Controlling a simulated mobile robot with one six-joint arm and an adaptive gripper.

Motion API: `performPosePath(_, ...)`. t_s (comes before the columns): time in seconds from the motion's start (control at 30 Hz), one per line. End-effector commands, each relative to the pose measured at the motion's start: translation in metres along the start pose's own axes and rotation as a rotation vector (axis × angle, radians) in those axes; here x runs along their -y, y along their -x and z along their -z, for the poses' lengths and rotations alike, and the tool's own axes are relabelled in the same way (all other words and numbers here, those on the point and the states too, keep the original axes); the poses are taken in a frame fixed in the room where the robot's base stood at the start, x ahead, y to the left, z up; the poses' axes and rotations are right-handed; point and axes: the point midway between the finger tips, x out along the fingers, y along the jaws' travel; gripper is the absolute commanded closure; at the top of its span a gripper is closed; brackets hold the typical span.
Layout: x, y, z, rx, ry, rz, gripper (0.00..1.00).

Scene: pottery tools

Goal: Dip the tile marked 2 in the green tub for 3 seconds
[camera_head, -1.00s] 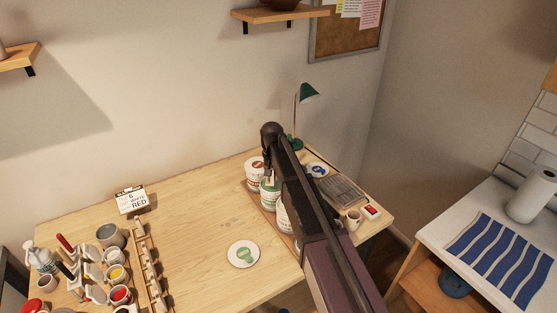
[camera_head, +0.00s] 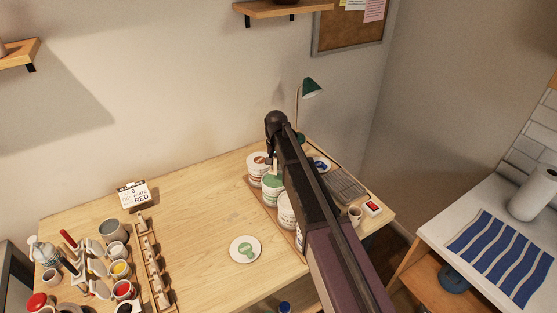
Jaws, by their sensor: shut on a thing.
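The green tub (camera_head: 271,189) is a white tub with a green top and stands in a row of tubs on the right half of the wooden table. My gripper (camera_head: 274,158) points down over the tubs, close above or at the green tub's top. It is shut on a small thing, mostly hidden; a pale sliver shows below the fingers. I cannot read a number on it or tell whether it touches the green contents. My arm hides the right side of the tub row.
A brown-topped tub (camera_head: 258,163) stands behind the green one, and a white tub (camera_head: 286,210) in front. A round plate with a green mark (camera_head: 245,250) lies on the open table. A wooden rack (camera_head: 151,266) and several pots stand at left. A green lamp (camera_head: 312,87) stands behind.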

Motion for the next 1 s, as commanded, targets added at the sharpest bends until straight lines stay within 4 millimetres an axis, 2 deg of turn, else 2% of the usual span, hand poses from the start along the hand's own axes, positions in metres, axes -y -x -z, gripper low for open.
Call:
performPosePath(0.03,-0.002,0.008,0.000,0.000,-0.019,0.000,1.00)
performPosePath(0.2,-0.004,0.011,0.000,0.000,-0.057,0.000,1.00)
performPosePath(0.67,-0.004,0.008,0.001,0.000,-0.058,0.000,1.00)
performPosePath(1.0,-0.005,-0.004,0.001,0.000,-0.058,0.000,1.00)
